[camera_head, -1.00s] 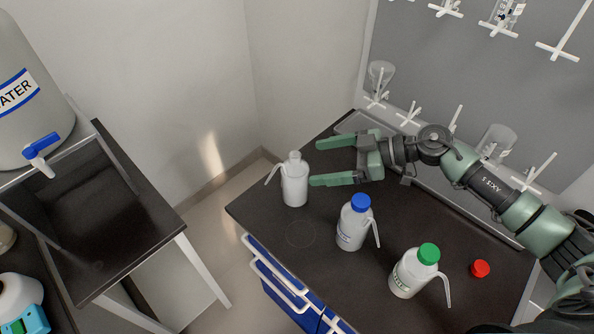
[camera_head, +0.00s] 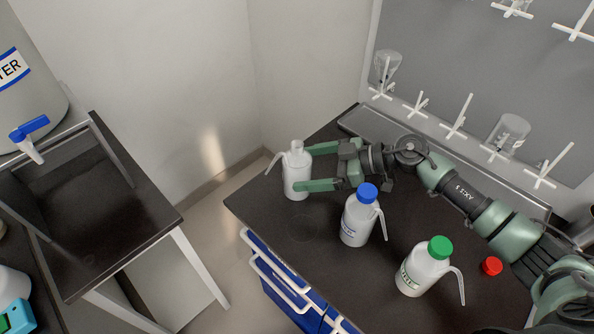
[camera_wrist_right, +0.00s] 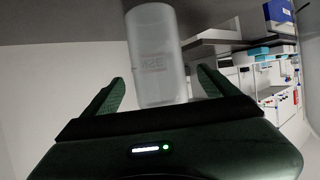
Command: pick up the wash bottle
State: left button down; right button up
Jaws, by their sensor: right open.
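A white wash bottle (camera_head: 297,172) with a white cap and a bent spout stands upright at the far left corner of the dark bench. My right gripper (camera_head: 306,168) is open, with one finger on each side of this bottle; whether they touch it I cannot tell. In the right wrist view the bottle (camera_wrist_right: 156,55) appears between the spread fingers (camera_wrist_right: 155,88). A blue-capped bottle (camera_head: 356,222) and a green-capped bottle (camera_head: 418,272) stand upright nearer on the same bench. My left gripper is not in view.
A red cap (camera_head: 491,266) lies right of the green-capped bottle. A grey pegboard with white pegs (camera_head: 460,117) and glassware (camera_head: 507,133) rises behind the bench. A water tank (camera_head: 28,90) with a blue tap stands at left, across a floor gap.

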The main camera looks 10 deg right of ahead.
aim_at(297, 169)
jog(key=x, duration=0.3)
jog(key=shift+w+a+f, duration=0.1)
jog(key=shift+c, duration=0.3)
jog(key=c, duration=1)
